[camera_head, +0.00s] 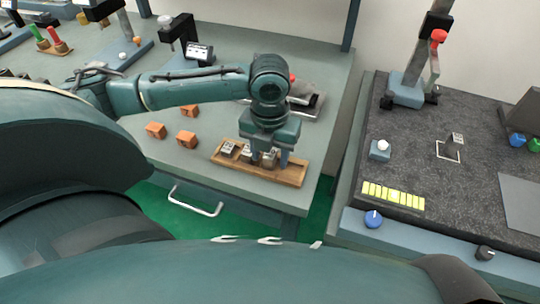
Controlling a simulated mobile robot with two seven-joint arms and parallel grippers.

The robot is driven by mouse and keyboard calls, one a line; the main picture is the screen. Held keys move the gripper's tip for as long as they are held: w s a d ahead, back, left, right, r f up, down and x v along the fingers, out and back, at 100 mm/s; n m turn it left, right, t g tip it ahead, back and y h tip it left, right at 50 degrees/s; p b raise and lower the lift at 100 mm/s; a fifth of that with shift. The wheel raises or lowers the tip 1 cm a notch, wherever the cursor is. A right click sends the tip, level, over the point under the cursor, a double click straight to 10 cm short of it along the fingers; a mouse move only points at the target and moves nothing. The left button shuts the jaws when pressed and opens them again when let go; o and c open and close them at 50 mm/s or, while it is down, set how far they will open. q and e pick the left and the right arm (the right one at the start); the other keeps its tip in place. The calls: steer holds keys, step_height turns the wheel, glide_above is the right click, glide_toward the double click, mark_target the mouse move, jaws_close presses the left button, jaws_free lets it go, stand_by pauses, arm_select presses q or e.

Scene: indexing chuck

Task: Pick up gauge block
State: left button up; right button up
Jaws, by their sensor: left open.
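A wooden tray (292,178) lies near the front right corner of the left bench. Several small grey metal gauge blocks stand in it, one toward its left end (227,149) and another beside it (246,154). My left gripper (270,160) points down over the tray with its fingers open. A gauge block (268,158) shows between the fingers, partly hidden by them; I cannot tell whether they touch it. Another small grey block (457,139) stands on the dark plate at right, by a white square outline. My right gripper is not in view.
Orange blocks (187,138) lie left of the tray. A grey device (304,99) stands behind my left gripper. A gap with green floor (316,205) separates the benches. The dark plate (410,150) carries a stand (407,90) and a yellow strip (393,196).

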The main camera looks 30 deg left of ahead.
arm_select(q)
steer(key=shift+c, duration=0.6)
steer(key=shift+r, duration=0.1)
jaws_close()
